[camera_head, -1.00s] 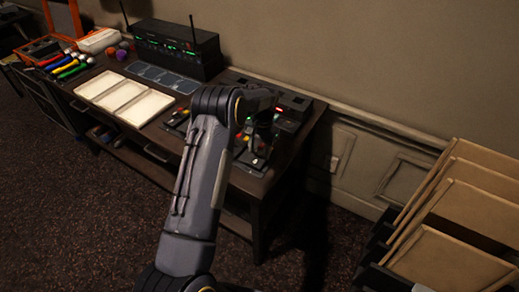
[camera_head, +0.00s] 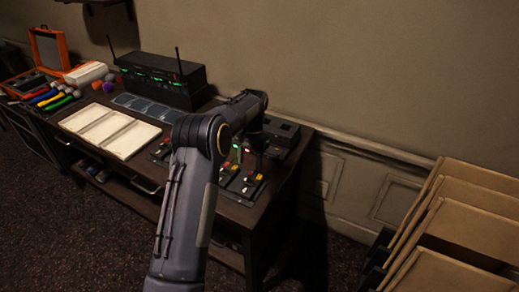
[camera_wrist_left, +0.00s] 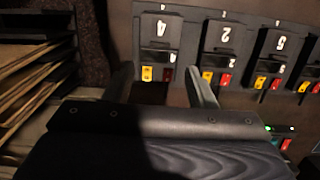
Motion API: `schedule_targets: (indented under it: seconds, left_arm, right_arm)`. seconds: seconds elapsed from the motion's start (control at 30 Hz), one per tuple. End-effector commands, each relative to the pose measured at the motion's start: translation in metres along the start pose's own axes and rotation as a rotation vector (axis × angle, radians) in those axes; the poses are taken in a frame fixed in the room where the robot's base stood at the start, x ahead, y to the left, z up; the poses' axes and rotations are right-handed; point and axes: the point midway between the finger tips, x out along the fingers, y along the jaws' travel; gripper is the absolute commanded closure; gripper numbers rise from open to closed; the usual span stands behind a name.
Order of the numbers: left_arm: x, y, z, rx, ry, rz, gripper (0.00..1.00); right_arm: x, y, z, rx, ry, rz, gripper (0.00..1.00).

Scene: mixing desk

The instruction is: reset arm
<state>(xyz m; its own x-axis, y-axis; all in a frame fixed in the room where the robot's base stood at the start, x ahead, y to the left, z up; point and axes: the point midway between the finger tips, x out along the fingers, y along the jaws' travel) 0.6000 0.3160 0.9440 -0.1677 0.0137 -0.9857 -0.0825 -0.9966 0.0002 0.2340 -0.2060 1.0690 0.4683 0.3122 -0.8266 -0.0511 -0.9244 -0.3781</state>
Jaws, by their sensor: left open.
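My left arm reaches over the desk in the head view. My left gripper (camera_head: 250,158) points down over the control modules at the desk's right end and is partly hidden by the arm. In the left wrist view my left gripper (camera_wrist_left: 160,88) is open, with its two fingers apart and nothing seen between them. My right gripper is not in view.
The dark desk (camera_head: 215,208) stands along the wall. Wooden panels (camera_head: 450,225) stand in a rack at the right. Carpet is clear in front.

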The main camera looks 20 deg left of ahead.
Motion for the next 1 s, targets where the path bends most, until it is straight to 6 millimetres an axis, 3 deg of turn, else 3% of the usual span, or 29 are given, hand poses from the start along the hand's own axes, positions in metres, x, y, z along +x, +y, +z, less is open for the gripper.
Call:
schedule_targets:
  seconds: [0.23, 0.37, 0.5, 0.7, 0.87, 1.0]
  left_arm:
    - [-0.007, -0.001, 0.005, -0.007, 0.012, 0.009, 0.49]
    - [-0.039, -0.003, 0.031, -0.035, 0.068, 0.049, 0.49]
    - [-0.084, 0.004, 0.084, -0.074, 0.168, 0.123, 0.49]
    - [-0.124, 0.031, 0.174, -0.115, 0.319, 0.223, 0.49]
    - [-0.13, 0.063, 0.249, -0.14, 0.436, 0.286, 0.49]
    - [-0.114, 0.094, 0.307, -0.16, 0.531, 0.328, 0.49]
  right_arm:
    - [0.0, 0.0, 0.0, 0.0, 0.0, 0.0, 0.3]
    - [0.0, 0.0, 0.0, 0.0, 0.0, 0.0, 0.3]
    - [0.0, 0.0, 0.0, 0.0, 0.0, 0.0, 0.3]
    - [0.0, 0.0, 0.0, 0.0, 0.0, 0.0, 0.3]
    - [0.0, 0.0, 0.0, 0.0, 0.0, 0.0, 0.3]
    - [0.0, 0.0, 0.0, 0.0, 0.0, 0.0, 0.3]
